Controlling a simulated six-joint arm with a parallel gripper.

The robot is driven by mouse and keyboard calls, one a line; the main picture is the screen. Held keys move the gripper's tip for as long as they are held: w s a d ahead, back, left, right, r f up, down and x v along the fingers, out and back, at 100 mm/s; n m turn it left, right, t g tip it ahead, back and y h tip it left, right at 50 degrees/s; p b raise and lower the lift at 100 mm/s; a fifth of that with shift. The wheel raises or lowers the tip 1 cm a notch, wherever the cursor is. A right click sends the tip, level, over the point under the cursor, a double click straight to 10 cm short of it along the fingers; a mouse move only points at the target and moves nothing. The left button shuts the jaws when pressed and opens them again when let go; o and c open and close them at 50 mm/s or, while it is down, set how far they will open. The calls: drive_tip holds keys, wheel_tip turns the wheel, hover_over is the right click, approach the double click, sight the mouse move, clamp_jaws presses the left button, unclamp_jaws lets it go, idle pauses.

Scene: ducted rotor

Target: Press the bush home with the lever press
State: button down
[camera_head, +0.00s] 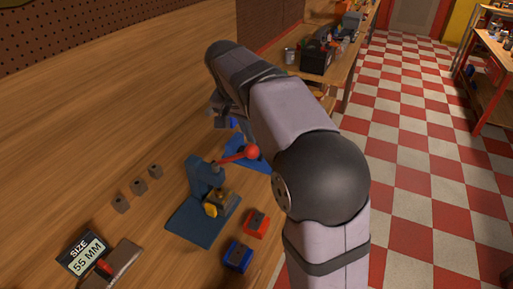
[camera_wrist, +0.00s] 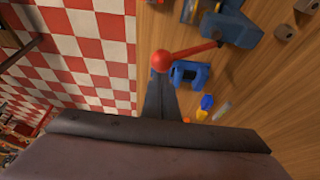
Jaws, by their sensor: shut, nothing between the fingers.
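The lever press (camera_head: 205,180) is blue and stands on a blue base plate. Its lever slants up to a red ball knob (camera_head: 252,152). A brass-coloured piece (camera_head: 222,199) sits on the base under the press head, with a yellow part beside it; I cannot make out the bush there. In the wrist view my gripper (camera_wrist: 161,76) is shut and empty. Its fingertips are right by the red knob (camera_wrist: 161,60), overlapping its lower edge; I cannot tell whether they touch. In the head view the fingers cannot be made out.
Blue fixture (camera_wrist: 190,74) lies beside the lever. A red block (camera_head: 256,222) and a blue block (camera_head: 238,257) stand right of the press. The bench (camera_head: 90,140) at upper left is clear.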

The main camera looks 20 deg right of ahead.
sight(258, 150)
drive_tip(key=shift+f, duration=0.15)
idle(0.3)
drive_tip(key=shift+f+b, duration=0.65)
drive_tip(key=shift+s+f, duration=0.1)
drive_tip(key=shift+f, duration=0.05)
drive_tip(key=shift+s+d+f+b, duration=0.3)
drive_tip(key=shift+f+b, duration=0.2)
drive_tip(key=shift+b, duration=0.25)
drive_tip(key=shift+f, duration=0.1)
drive_tip(key=shift+s+d+f+b, duration=0.2)
drive_tip(key=shift+f+b, duration=0.25)
drive_tip(key=shift+b, duration=0.05)
drive_tip(key=shift+s+d+f+b, duration=0.15)
drive_tip(key=shift+d+f+b, duration=0.05)
drive_tip(key=shift+f+b, duration=0.25)
